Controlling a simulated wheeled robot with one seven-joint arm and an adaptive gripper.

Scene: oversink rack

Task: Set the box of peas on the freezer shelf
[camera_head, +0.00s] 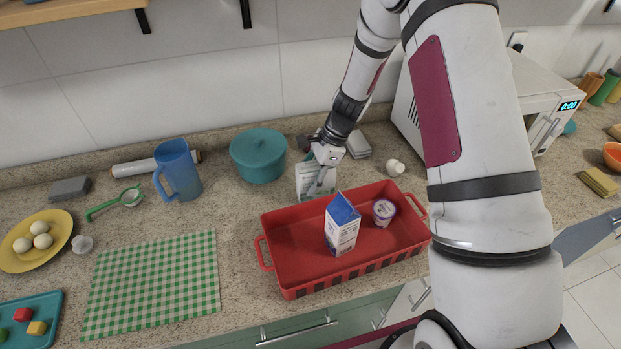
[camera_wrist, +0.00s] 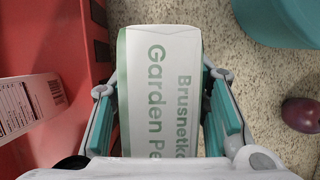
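The box of peas (camera_head: 312,178) is a white and green carton standing on the counter behind the red tray. In the wrist view its white face with green "Garden Pe" lettering (camera_wrist: 160,75) points up at the camera. My gripper (camera_head: 322,183) reaches down over the box. In the wrist view my gripper's teal-padded fingers (camera_wrist: 163,110) stand on either side of the box, with narrow gaps visible beside it. The gripper looks open around the box. The lower part of the box is hidden by the gripper and tray. No freezer shelf can be made out.
The red tray (camera_head: 283,278) in front holds a blue and white carton (camera_head: 342,228) and a small cup (camera_head: 383,212). A teal pot (camera_head: 258,158) stands left of the box, and a plum (camera_wrist: 301,114) lies nearby. A white microwave (camera_head: 535,85) stands at right.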

